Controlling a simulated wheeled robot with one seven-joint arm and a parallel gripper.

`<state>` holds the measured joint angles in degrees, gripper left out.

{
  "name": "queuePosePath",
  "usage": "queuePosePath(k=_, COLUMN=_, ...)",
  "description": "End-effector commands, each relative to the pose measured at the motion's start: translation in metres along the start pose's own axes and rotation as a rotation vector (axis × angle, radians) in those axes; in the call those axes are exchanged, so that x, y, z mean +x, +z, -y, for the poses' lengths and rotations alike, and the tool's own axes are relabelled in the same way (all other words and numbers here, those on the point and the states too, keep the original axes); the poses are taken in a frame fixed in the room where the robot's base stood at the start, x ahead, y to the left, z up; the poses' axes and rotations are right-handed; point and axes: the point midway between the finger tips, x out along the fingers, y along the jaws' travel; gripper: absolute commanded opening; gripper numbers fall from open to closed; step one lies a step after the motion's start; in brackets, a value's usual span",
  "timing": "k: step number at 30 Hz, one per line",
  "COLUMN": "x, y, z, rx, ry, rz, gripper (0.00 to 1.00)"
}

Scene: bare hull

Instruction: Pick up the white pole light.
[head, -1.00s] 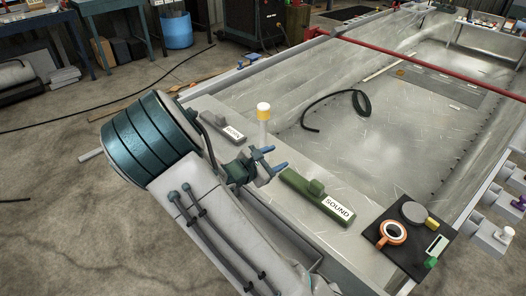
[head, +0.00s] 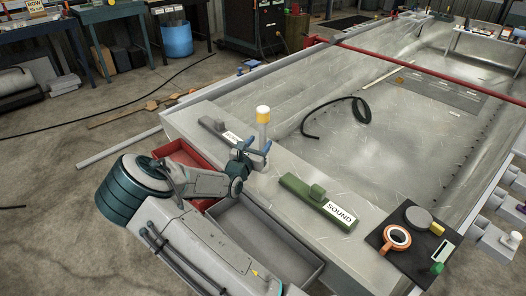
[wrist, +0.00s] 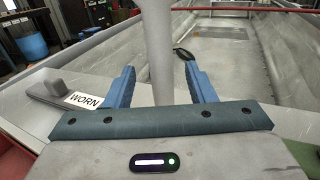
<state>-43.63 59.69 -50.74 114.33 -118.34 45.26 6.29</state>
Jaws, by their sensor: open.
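The white pole light (head: 263,133) stands upright on the near ledge of the hull, with a yellow band and white cap at its top. My gripper (head: 255,147) is open at the pole's lower part, its blue fingers seen one to each side. In the wrist view the pale pole (wrist: 161,55) rises between the open fingers of my gripper (wrist: 160,75), with a gap on both sides. The palm hides the pole's foot, and the cap is out of that view. I cannot tell how deep the pole is between the fingers.
A grey block labelled WORN (wrist: 62,90) lies left of the pole. A green block labelled SOUND (head: 305,191) lies to the right. Red (head: 190,152) and grey (head: 262,243) trays sit below the ledge. A black hose (head: 309,122) lies beyond.

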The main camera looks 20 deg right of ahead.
Motion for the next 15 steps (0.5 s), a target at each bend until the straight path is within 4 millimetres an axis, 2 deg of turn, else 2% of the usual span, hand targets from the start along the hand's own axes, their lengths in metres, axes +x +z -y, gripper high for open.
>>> queuePosePath(k=5, x=0.016, y=0.001, z=0.001, rx=0.0, ry=-0.002, rz=0.002, gripper=0.5)
queuePosePath(k=10, x=0.042, y=0.001, z=0.002, rx=-0.001, ry=-0.002, rz=0.001, gripper=0.5)
queuePosePath(k=15, x=0.054, y=0.002, z=0.002, rx=0.002, ry=-0.002, rz=0.0, gripper=0.5)
